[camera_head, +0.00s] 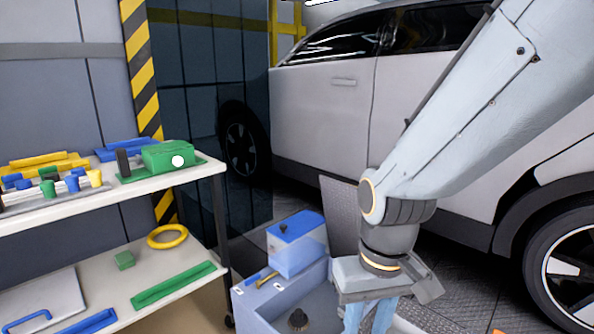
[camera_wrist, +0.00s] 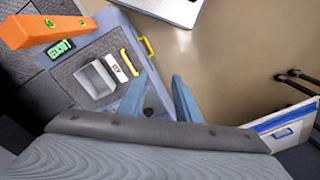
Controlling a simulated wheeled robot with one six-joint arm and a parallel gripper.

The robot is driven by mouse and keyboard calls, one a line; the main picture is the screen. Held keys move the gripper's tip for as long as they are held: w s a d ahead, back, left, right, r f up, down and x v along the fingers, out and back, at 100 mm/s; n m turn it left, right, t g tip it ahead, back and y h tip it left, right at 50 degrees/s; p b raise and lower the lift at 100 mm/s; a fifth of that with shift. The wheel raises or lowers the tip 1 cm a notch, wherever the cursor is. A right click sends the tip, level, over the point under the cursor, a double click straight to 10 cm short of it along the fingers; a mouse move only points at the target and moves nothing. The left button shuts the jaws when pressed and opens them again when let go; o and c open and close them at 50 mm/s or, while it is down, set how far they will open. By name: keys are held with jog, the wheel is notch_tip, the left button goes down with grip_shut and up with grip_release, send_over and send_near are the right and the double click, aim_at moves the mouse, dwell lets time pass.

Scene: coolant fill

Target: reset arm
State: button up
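My arm reaches down from the upper right in the head view and ends in my gripper (camera_head: 368,318) near the bottom edge. Its two blue fingers stand apart there, with their tips cut off by the frame. In the wrist view my gripper (camera_wrist: 160,88) also shows two blue fingers with a gap between them. I see nothing held in that gap. Part of the fingers is hidden behind the grey wrist body.
A shelf rack (camera_head: 120,183) with coloured tools stands at the left. A white car (camera_head: 320,110) fills the back. A blue-lidded container (camera_head: 297,243) sits at a blue-grey tub (camera_head: 255,308) beside my gripper. An orange bar (camera_wrist: 45,31) crosses the wrist view's upper left.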

jog(key=s+d+r+m+p, duration=0.2)
jog(key=d+r+p, duration=0.6)
jog(key=p, duration=0.3)
jog(key=shift+r+h+p, duration=0.3)
jog(key=shift+r+p, duration=0.1)
jog(key=shift+r, duration=0.5)
